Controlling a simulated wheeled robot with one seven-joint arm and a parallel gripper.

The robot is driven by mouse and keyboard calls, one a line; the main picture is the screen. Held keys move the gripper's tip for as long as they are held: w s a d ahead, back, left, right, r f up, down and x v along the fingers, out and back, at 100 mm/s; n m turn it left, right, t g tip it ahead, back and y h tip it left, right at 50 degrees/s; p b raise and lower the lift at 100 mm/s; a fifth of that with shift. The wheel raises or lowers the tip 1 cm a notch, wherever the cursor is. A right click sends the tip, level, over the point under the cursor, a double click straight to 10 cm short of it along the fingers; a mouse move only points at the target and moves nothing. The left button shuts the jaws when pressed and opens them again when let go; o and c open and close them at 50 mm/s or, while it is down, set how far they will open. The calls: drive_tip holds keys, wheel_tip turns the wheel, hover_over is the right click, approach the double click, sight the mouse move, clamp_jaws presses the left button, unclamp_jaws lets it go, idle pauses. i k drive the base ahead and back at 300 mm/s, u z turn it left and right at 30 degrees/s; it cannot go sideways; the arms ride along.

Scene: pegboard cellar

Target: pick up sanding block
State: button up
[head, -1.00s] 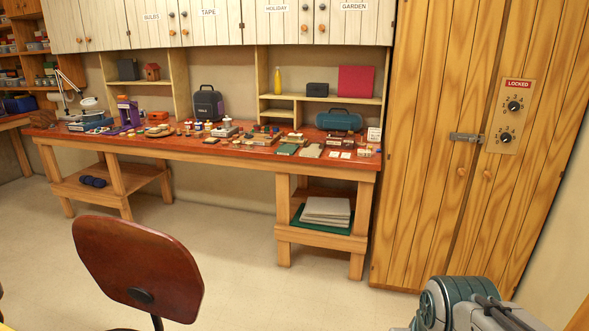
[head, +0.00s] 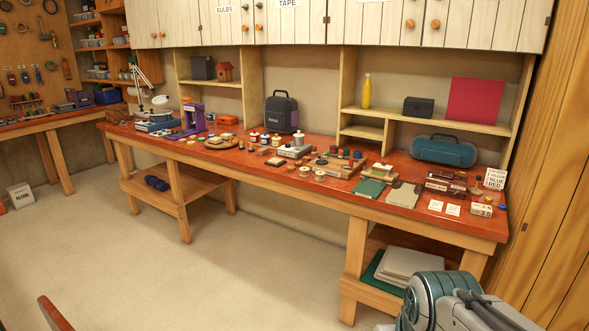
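A long workbench with a red-brown top (head: 330,196) stands ahead, covered with many small items. I cannot make out for certain which of them is the sanding block. A small brownish block (head: 275,161) lies near the middle of the bench, but it is too small to identify. Part of my arm shows at the lower right of the head view; my gripper itself is not in view.
A black tool case (head: 282,112) and a teal case (head: 443,151) stand at the bench's back. A chair back (head: 54,314) shows at the lower left. A white box (head: 20,195) sits on the floor at left. The floor before the bench is clear.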

sight(261, 152)
drive_tip(key=u, duration=0.25)
drive_tip(key=i, duration=1.55)
drive_tip(key=u, duration=0.25)
